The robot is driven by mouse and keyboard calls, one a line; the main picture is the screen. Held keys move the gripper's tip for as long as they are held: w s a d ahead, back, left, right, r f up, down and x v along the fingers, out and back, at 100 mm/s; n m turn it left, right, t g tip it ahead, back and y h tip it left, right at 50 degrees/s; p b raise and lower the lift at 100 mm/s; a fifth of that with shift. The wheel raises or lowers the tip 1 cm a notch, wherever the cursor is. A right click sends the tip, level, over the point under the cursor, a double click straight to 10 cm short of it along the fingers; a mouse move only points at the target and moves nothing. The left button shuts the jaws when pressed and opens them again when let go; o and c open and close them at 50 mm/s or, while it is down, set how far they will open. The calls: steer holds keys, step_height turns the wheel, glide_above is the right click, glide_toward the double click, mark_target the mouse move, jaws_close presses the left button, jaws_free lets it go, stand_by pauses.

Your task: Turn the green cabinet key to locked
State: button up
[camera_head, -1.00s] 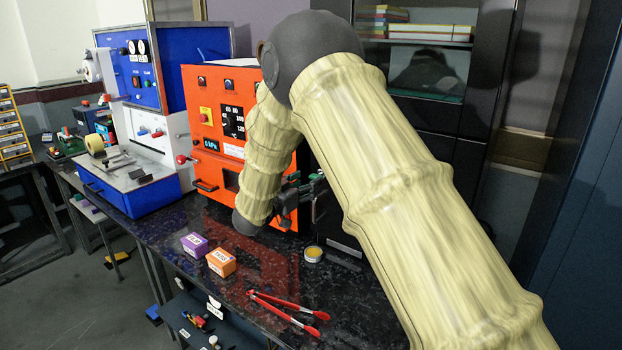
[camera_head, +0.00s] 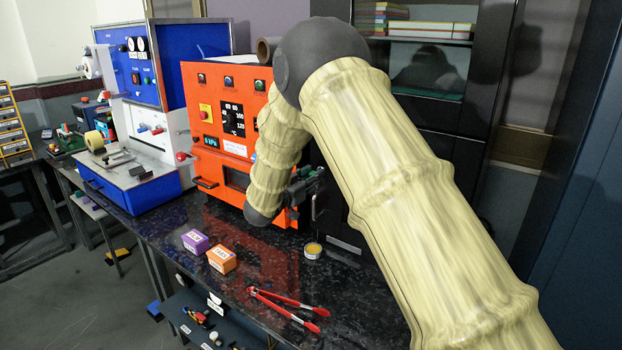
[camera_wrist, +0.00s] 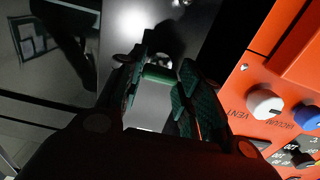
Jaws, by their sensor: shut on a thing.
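My gripper (camera_wrist: 162,85) is shut, its dark green-padded fingers on either side of the green cabinet key (camera_wrist: 158,75) in the wrist view. The key shows as a short green piece between the pads, in front of a grey metal panel (camera_wrist: 128,35). The pads partly cover it, and I cannot tell its exact turn angle. In the head view my gripper (camera_head: 308,185) is at the dark cabinet front, right of the orange oven (camera_head: 228,120). The key is hidden there.
The oven's knobs (camera_wrist: 265,103) are close to the right of my gripper. A yellow tin (camera_head: 313,251), red tongs (camera_head: 288,310), an orange box (camera_head: 221,260) and a purple box (camera_head: 195,242) are on the dark bench. A silver handle (camera_head: 314,208) is below my gripper.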

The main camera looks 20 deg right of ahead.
steer(key=shift+f+m+b, duration=0.15)
steer(key=shift+m+b, duration=0.25)
steer(key=shift+b, duration=0.1)
steer(key=m+b, duration=1.7)
steer(key=b, duration=0.2)
steer(key=shift+s+b, duration=0.1)
steer(key=shift+b, duration=0.3)
steer(key=o, duration=1)
